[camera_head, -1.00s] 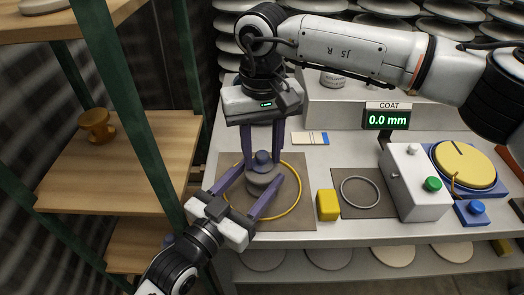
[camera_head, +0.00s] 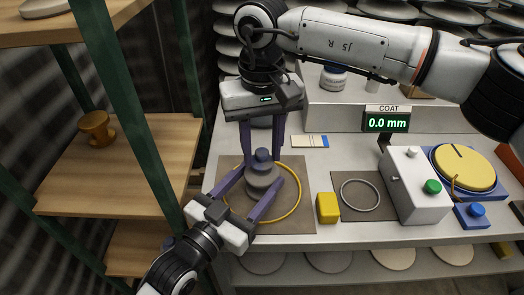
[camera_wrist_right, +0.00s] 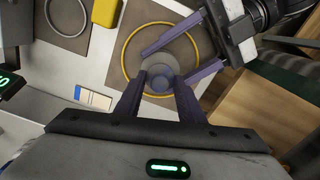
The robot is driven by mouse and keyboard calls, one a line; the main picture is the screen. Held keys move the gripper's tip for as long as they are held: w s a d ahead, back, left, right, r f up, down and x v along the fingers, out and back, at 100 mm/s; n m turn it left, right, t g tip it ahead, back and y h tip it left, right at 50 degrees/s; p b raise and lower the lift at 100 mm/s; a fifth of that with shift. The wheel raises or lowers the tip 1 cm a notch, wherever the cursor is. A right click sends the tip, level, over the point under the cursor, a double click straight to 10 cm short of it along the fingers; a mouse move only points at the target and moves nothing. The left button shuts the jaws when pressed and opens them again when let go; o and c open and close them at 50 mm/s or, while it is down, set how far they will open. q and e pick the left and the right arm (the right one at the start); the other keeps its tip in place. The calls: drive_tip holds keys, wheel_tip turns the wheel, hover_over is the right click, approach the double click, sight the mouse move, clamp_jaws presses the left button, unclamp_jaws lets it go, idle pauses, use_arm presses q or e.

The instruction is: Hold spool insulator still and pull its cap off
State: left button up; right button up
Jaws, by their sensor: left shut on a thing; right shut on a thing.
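The spool insulator (camera_head: 262,181) is a grey, rounded, stacked piece standing upright on a brown mat (camera_head: 295,220), inside a yellow ring (camera_head: 298,203). Its blue-grey cap (camera_head: 262,156) shows at the top. My left gripper (camera_head: 262,187) reaches in from the lower left and is shut on the insulator's body, one finger on each side. My right gripper (camera_head: 262,158) comes down from above and is shut on the cap. In the right wrist view the cap (camera_wrist_right: 158,83) lies between the right fingertips. Whether a gap lies between cap and body cannot be told.
A yellow block (camera_head: 327,207) and a grey ring (camera_head: 360,194) lie to the right. Beyond are a white box with a green button (camera_head: 410,185), a yellow disc (camera_head: 462,168) and a coat display (camera_head: 387,119) reading 0.0 mm. A shelf (camera_head: 120,165) stands at left.

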sight(262, 151)
drive_tip(key=shift+r, duration=0.3)
drive_tip(key=shift+r, duration=2.05)
use_arm(q)
drive_tip(key=o, duration=1.6)
